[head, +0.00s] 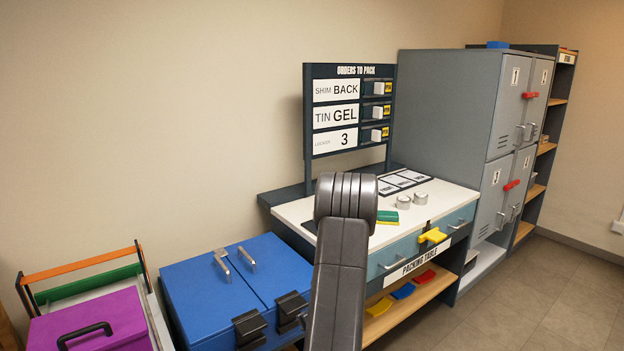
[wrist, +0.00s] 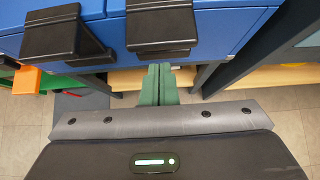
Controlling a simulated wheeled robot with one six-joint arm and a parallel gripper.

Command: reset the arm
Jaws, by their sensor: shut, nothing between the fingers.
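My gripper (wrist: 160,82) shows in the wrist view with its two green fingers pressed together and nothing between them. It is low, by the front of the blue chest, below its two black latches. In the head view my dark grey arm (head: 343,260) rises in front of the packing table; the gripper itself is hidden there. The blue chest (head: 205,290) stands left of the arm with its lids down; it also fills the top of the wrist view (wrist: 110,8).
The packing table (head: 440,200) holds a green-yellow block and two round tins; a yellow handle is on its drawer front. An order board (head: 350,112) stands behind. Grey lockers (head: 450,110) are right. A purple case (head: 95,322) sits far left. Floor at right is clear.

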